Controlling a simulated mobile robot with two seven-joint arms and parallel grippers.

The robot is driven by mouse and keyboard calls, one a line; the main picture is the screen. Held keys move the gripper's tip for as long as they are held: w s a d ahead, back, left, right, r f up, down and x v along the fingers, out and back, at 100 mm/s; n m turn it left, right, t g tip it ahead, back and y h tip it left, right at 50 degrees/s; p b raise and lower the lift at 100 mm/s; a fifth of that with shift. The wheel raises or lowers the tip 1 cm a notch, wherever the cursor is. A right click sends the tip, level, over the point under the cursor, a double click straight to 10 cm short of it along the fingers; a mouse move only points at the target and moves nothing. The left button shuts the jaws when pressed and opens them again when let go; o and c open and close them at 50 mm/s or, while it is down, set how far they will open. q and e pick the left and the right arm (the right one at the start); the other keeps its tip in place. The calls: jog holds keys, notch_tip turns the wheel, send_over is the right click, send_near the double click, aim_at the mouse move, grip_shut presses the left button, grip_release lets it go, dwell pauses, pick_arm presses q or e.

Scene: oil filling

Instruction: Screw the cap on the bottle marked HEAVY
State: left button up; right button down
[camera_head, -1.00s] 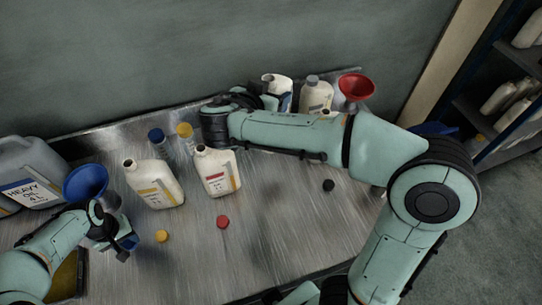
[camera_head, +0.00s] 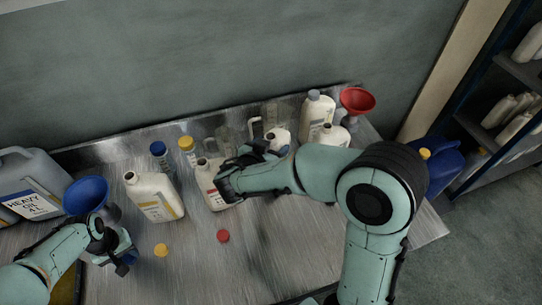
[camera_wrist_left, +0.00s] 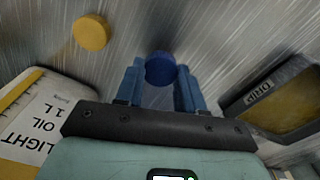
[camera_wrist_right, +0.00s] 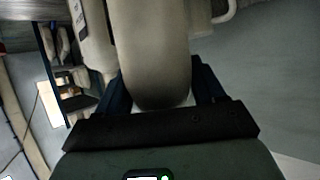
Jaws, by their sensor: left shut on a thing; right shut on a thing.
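My left gripper (camera_head: 122,258) is low over the front left of the table. In the left wrist view its fingers are shut on a round blue cap (camera_wrist_left: 159,68). My right gripper (camera_head: 262,152) is shut on a pale bottle (camera_head: 277,138), near the table's middle. In the right wrist view this bottle (camera_wrist_right: 152,50) fills the space between the fingers. Its label is hidden in the head view, so I cannot read HEAVY on it. A large grey canister (camera_head: 38,165) marked HEAVY OIL stands at the far left.
A yellow-label bottle (camera_head: 152,192) and a red-label bottle (camera_head: 207,180) stand between the grippers. A yellow cap (camera_head: 161,250) and a red cap (camera_head: 223,236) lie in front. A blue funnel (camera_head: 87,192) is left; a red funnel (camera_head: 357,100) and bottles (camera_head: 318,112) are back right.

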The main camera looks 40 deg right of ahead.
notch_tip(320, 180, down, 4)
jog(key=shift+f, duration=0.1)
dwell(0.4)
pick_arm(q)
jog(key=shift+s+f+b, duration=0.15)
jog(key=shift+f+b, duration=0.15)
jog(key=shift+f, duration=0.1)
pick_arm(e)
jog(key=shift+f, duration=0.2)
pick_arm(q)
jog(key=shift+r, duration=0.1)
pick_arm(e)
jog(key=shift+c, duration=0.6)
grip_release()
